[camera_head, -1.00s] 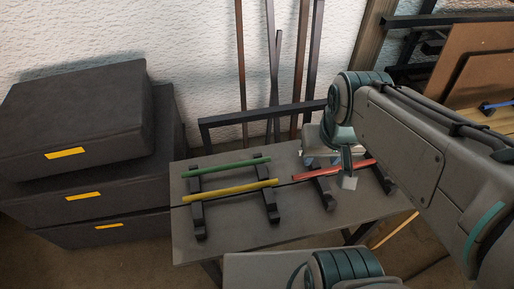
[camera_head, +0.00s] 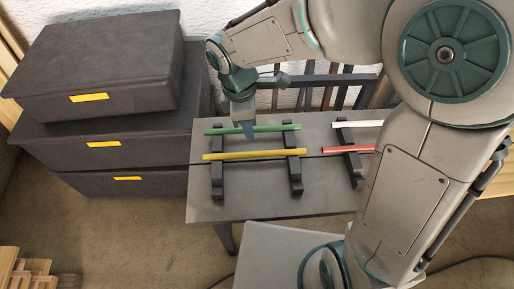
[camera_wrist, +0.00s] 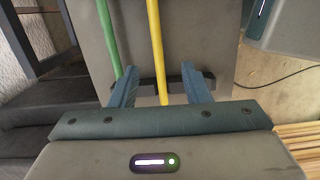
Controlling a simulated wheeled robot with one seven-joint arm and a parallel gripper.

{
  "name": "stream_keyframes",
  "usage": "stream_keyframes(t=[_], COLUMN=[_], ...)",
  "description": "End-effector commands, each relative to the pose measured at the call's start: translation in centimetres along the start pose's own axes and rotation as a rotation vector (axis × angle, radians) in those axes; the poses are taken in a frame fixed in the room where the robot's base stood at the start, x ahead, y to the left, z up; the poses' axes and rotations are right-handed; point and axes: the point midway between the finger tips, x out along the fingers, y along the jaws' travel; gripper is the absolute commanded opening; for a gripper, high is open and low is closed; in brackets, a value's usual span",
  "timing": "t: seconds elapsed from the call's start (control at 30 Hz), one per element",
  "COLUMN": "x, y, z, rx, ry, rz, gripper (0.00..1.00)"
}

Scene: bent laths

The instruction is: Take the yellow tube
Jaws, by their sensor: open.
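The yellow tube (camera_head: 254,154) lies across two black supports on the grey table, nearer the front edge than the green tube (camera_head: 253,129), which is parallel to it. In the wrist view the yellow tube (camera_wrist: 156,45) runs between the two blue fingers of my gripper (camera_wrist: 157,85), which are open and wide apart. The green tube (camera_wrist: 109,38) passes outside, close to the left finger. I cannot tell the exact height of the fingers above the yellow tube.
A red tube (camera_head: 348,149) and a white tube (camera_head: 357,124) lie on another support to the right, partly behind my arm. Dark stacked boxes (camera_head: 100,65) stand left of the table (camera_head: 235,204). The table's front strip is clear.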

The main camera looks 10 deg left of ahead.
Motion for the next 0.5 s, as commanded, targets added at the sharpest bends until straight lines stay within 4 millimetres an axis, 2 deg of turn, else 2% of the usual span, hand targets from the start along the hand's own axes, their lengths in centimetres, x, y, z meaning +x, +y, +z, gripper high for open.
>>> stream_keyframes(t=[0.17,0.4,0.5], x=[2.3,7.0,8.2], y=[0.0,-0.1,0.0], z=[-0.6,-0.6,-0.5], rx=[-0.034,-0.031,-0.03], ry=[0.0,0.0,0.0], rz=[-0.007,-0.007,-0.005], gripper=[0.43,0.43,0.43])
